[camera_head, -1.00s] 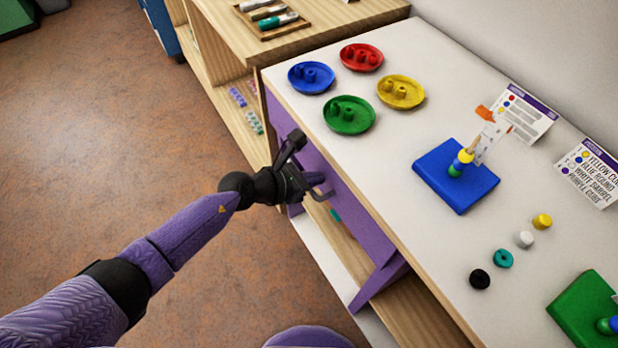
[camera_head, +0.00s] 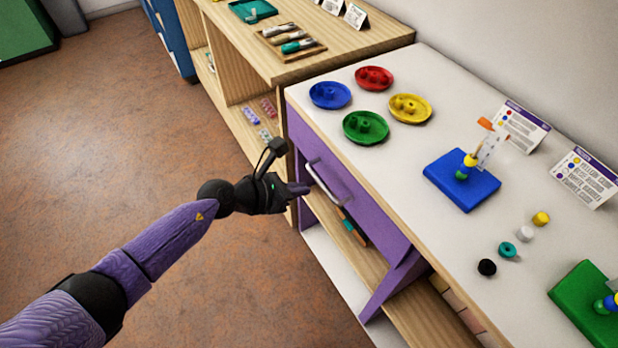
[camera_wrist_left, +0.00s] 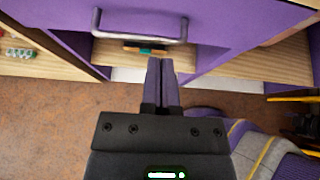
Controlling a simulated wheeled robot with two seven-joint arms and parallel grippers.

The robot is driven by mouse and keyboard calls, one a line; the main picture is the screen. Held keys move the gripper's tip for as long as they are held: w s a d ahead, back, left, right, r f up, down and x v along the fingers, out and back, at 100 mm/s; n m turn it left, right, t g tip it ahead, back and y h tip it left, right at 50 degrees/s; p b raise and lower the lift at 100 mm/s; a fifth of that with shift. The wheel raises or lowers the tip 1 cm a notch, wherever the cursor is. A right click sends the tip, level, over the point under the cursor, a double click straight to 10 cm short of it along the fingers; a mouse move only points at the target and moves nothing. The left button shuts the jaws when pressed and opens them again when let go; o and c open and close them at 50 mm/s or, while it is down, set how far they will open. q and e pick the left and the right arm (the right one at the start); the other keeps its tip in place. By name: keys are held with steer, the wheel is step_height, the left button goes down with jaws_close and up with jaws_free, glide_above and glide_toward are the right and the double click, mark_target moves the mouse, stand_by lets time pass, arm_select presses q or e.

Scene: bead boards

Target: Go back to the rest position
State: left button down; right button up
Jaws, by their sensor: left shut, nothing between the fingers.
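My left gripper (camera_head: 300,189) is in front of the purple drawer front (camera_head: 352,185), beside its metal handle (camera_head: 330,183). Its fingers are together with nothing between them. In the left wrist view the shut fingers (camera_wrist_left: 161,82) point toward the drawer, and the handle (camera_wrist_left: 140,39) lies beyond their tips, apart from them. My right gripper is in neither view.
The white-topped table (camera_head: 400,155) carries blue (camera_head: 330,95), red (camera_head: 374,78), yellow (camera_head: 410,108) and green (camera_head: 366,127) dishes, a blue bead board (camera_head: 461,180), a green bead board (camera_head: 585,300) and loose beads. A wooden shelf (camera_head: 235,50) adjoins it. Open floor (camera_head: 110,150) lies left.

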arm_select(q)
steer(key=s+a+f+n+t+y+p, duration=0.1)
steer(key=s+a+f+n+y+p, duration=0.35)
steer(key=n, duration=0.95)
steer(key=s+a+f+n+t+y+p, duration=0.15)
steer(key=s+a+f+n+p, duration=0.5)
steer(key=n, duration=0.75)
steer(key=s+a+f+n+g+y, duration=0.1)
steer(key=s+n, duration=0.4)
steer(key=s, duration=0.5)
steer(key=s+a+f+n+g+y, duration=0.1)
steer(key=s+f+n+g, duration=0.3)
steer(key=s, duration=0.6)
steer(key=s+a+f+n+g+y+b, duration=0.1)
steer(key=s+f+n+g+y, duration=0.1)
steer(key=s+n, duration=0.5)
steer(key=s+g, duration=0.1)
steer(key=s, duration=0.2)
steer(key=shift+s+f+n+g, duration=0.3)
steer(key=shift+s+g, duration=0.05)
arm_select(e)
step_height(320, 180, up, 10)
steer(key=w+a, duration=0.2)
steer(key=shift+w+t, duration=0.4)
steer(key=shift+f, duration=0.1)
